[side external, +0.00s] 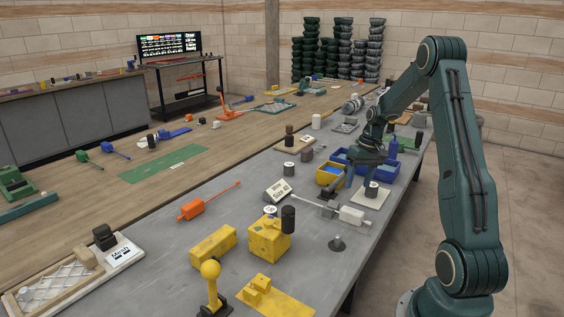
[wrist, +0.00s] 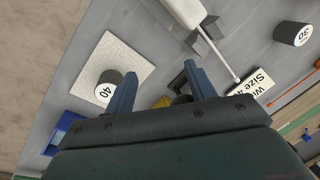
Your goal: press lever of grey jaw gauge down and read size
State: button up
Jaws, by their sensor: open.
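My gripper (side external: 362,176) is open above the grey bench, and its two spread fingers show in the wrist view (wrist: 161,80).
A white-handled tool (side external: 352,214) with a long thin rod lies in front. Blue bins (side external: 404,169) stand behind. A cylinder labelled 30 (wrist: 293,34) is farther off.

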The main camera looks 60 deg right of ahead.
notch_tip(320, 180, up, 11)
jog(key=s+d, duration=0.1)
jog(key=d, duration=0.1)
jog(key=a+r+n+t+h, duration=0.1)
jog(key=a+r, duration=0.3)
jog(key=a, duration=0.9)
jog(key=s+a+r+n+t+h, duration=0.1)
jog(key=a+r+n, duration=0.2)
jog(key=a, duration=1)
jog(key=shift+a+r, duration=0.25)
jog(key=shift+r, duration=1.05)
